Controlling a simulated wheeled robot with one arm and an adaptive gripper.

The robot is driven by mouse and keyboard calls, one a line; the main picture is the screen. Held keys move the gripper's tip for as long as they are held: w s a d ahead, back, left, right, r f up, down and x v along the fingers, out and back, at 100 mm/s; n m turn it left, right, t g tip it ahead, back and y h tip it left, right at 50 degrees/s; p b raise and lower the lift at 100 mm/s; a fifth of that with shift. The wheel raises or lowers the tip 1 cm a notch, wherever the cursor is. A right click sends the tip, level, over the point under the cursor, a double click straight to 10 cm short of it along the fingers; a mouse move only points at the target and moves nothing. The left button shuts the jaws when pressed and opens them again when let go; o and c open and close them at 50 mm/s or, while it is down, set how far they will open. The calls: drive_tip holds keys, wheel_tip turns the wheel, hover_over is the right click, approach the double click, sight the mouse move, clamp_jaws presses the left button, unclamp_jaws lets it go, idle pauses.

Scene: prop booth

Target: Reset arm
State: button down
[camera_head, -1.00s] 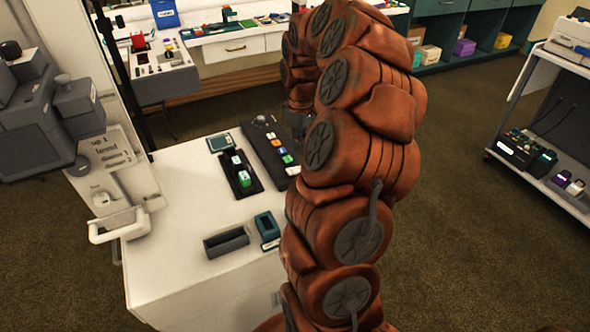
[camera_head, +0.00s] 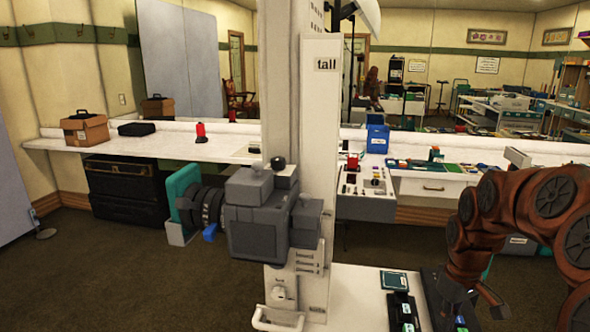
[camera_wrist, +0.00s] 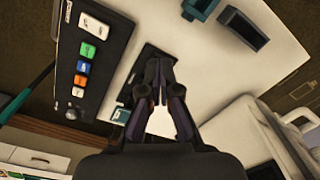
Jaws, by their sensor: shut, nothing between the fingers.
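My reddish-brown segmented arm stands at the lower right of the head view. My gripper (camera_wrist: 158,88) is shut and empty in the wrist view, its dark fingertips close together. It points down over the white worktop (camera_wrist: 190,65). A black tray (camera_wrist: 153,54) lies beyond the fingertips and is partly hidden by them. A dark panel (camera_wrist: 98,58) with several coloured keys and a round knob lies left of the gripper. In the head view the gripper end is low beside the arm and hard to make out.
A dark grey open bin (camera_wrist: 243,31) and a teal holder (camera_wrist: 199,9) stand on the worktop. A white post labelled "tall" (camera_head: 321,130) with a grey device (camera_head: 262,215) rises left of the worktop (camera_head: 355,300). Carpet (camera_head: 130,275) at the left is clear.

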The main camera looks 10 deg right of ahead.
drive_tip(key=s+a+r+m+p, duration=0.1)
drive_tip(key=s+a+r+p, duration=0.1)
drive_tip(key=s+a, duration=0.8)
drive_tip(key=s+a+r+m+g+p, duration=0.1)
drive_tip(key=s+a+r+p, duration=0.1)
drive_tip(key=s+a, duration=0.8)
drive_tip(key=s, duration=0.2)
drive_tip(key=shift+s+r+m+g, duration=0.3)
drive_tip(key=shift+s, duration=0.1)
